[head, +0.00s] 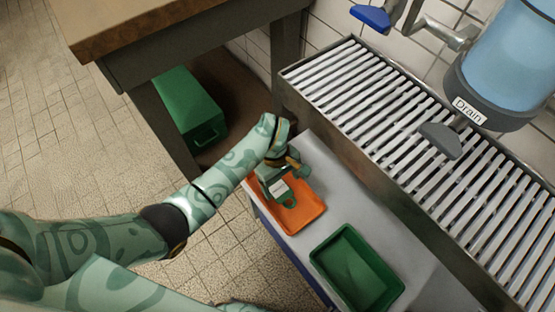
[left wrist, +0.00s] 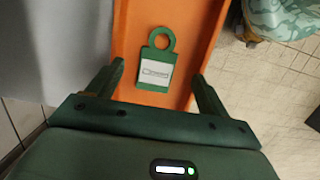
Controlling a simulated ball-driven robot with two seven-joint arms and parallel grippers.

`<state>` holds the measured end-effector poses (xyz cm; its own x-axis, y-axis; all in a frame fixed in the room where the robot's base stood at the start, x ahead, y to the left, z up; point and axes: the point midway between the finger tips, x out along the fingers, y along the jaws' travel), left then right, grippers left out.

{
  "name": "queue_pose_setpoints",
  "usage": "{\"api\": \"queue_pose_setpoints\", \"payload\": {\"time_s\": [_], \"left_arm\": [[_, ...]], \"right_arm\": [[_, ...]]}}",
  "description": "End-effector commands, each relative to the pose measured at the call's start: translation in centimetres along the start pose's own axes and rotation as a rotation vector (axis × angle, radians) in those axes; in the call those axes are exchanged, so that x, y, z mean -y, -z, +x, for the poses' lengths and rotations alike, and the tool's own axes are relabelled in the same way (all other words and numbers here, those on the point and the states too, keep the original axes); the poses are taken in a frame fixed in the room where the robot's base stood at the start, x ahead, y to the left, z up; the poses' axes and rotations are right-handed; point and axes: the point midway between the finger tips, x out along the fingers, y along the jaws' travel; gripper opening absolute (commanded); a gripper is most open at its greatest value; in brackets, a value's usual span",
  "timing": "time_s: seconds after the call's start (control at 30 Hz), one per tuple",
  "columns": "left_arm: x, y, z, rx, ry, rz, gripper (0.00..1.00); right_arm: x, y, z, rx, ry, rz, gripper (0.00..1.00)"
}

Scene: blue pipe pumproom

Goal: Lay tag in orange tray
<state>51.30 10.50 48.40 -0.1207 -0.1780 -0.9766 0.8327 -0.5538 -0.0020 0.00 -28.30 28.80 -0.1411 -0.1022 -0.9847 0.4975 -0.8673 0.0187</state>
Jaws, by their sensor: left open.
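The tag is a green plate with a ring at one end and a white label reading "Closed". In the left wrist view the tag (left wrist: 154,70) lies on the floor of the orange tray (left wrist: 202,30), between my spread fingers and apart from both. In the head view the tag (head: 290,203) shows partly below my left gripper (head: 283,178), over the orange tray (head: 306,217). My left gripper (left wrist: 158,72) is open and empty, just above the tray. My right gripper is not in view.
The orange tray and a green tray (head: 345,252) stand on a grey bench (head: 325,165). A slatted metal grating (head: 400,130) runs behind it, with a blue vessel labelled "Drain" (head: 515,60). A wooden-topped table (head: 140,25) is at upper left, a green box (head: 188,110) below it.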

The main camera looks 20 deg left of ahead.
Motion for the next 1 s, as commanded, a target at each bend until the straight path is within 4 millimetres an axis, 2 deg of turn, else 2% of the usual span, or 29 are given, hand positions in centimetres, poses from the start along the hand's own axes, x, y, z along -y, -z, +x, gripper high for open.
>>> {"api": "queue_pose_setpoints", "payload": {"time_s": [0.17,0.2,0.3,0.4,0.53,0.7,1.0], "left_arm": [[-0.1,-0.1,-2.8,-0.004,-0.006,0.0,0.79],[-0.2,-0.1,-4.7,-0.007,-0.01,0.001,0.79],[-0.2,-0.1,-7.9,-0.008,-0.011,0.001,0.79],[-0.2,-0.1,-10.7,-0.008,-0.01,0.001,0.79],[-0.1,-0.1,-13.3,-0.006,-0.007,0.001,0.79],[-0.1,0.0,-15.3,-0.003,-0.004,0.001,0.79],[0.0,0.0,-15.6,0.0,0.0,-0.001,0.79]], "right_arm": [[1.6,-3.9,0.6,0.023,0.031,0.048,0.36],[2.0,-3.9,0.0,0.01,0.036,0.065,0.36],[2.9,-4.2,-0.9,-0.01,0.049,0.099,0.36],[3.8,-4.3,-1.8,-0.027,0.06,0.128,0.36],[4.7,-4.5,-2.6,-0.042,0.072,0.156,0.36],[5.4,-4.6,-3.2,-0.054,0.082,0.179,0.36],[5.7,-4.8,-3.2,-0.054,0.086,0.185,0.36]]}}
